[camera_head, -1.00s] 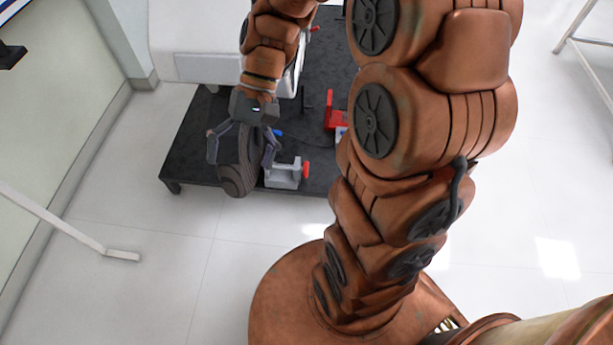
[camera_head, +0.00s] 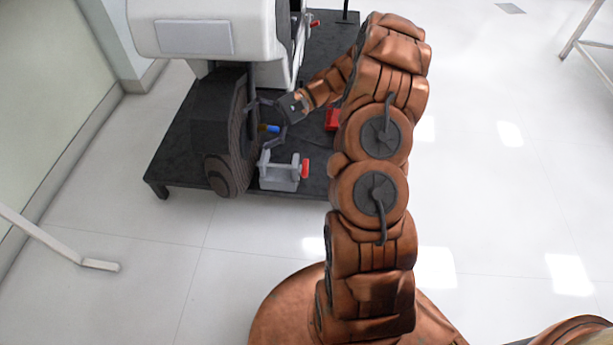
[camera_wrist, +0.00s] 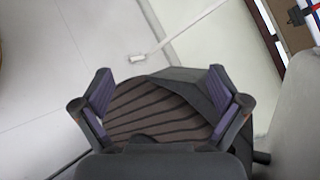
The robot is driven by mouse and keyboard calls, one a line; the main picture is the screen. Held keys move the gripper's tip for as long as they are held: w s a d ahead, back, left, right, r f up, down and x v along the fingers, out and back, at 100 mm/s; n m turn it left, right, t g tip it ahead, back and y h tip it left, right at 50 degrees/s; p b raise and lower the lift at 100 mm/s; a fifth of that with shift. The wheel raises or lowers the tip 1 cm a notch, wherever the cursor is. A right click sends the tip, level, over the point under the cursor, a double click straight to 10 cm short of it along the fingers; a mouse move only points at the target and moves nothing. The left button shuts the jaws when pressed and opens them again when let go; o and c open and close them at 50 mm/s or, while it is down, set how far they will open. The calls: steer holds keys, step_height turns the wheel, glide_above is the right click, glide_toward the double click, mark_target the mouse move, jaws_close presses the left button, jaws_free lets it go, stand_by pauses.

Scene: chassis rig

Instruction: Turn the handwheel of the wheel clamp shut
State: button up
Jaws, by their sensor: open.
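The wheel clamp (camera_head: 279,184) is a light grey block with an upright bracket, right of the dark wheel (camera_head: 236,150) on the platform. A red knob (camera_head: 305,169) sits at its right end; I cannot tell for sure that it is the handwheel. My gripper (camera_head: 257,126) is at the wheel's right side, behind the clamp and apart from the red knob. Its fingers are spread towards the wheel. In the wrist view my gripper (camera_wrist: 158,88) is open, with the wheel's brown-striped tread (camera_wrist: 155,112) beyond and between the fingers. The clamp is not visible there.
A blue part (camera_head: 269,128) shows between my fingers in the head view. A red block (camera_head: 332,120) stands behind my arm. The white body (camera_head: 205,35) overhangs the dark platform (camera_head: 178,160). The floor at the front left is clear, apart from a white bar (camera_head: 65,247).

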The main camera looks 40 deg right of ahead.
steer(key=w+d+f+m+t+b, duration=0.1)
steer(key=d+f+m+t+b, duration=0.15)
steer(key=d+f, duration=0.5)
steer(key=w+d+f+m+t+b, duration=0.1)
steer(key=d+f+m+t+b, duration=0.2)
steer(key=f, duration=0.7)
steer(key=m+t+h+b, duration=0.2)
steer(key=m+t+b, duration=0.1)
steer(key=t+b, duration=0.3)
glide_toward(306, 169)
steer(key=w+f+g+b, duration=0.1)
steer(key=w+f, duration=0.1)
steer(key=w, duration=0.1)
steer(key=shift+n, duration=0.25)
steer(key=b+x, duration=0.1)
steer(key=x, duration=0.1)
steer(key=b+x, duration=0.1)
steer(key=x, duration=0.2)
steer(key=b+x, duration=0.1)
steer(key=x, duration=0.2)
steer(key=shift+r, duration=0.3)
steer(key=shift+c, duration=0.5)
steer(key=c, duration=1.1)
steer(key=shift+o, duration=0.2)
